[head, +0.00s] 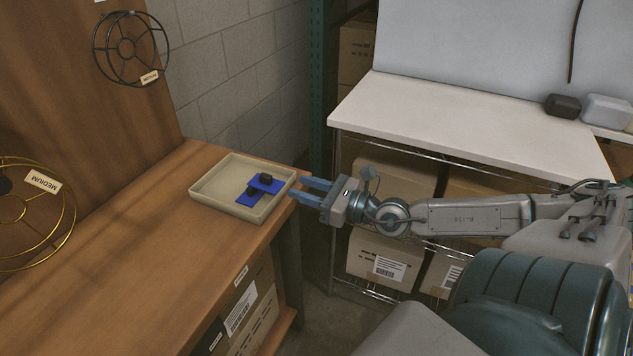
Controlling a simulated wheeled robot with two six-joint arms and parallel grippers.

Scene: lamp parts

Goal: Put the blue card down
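Two blue cards lie in a shallow beige tray (207,190) on the wooden bench. One blue card (277,187) is nearer the tray's right side, and the other blue card (243,201) is lower and to its left. They touch or overlap in the picture; I cannot tell which. A small black part (266,178) sits on the upper card, and another dark part (252,191) is at the lower one. My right gripper (304,189) is just right of the tray, its fingers apart and pointing at it, with nothing seen between them. My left gripper is out of view.
Wire lamp cages labelled MEDIUM, one black (131,48) and one gold (70,215), are at the left. The wooden bench top (150,270) is clear in front of the tray. A white shelf table (450,120) with boxes below stands behind my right arm.

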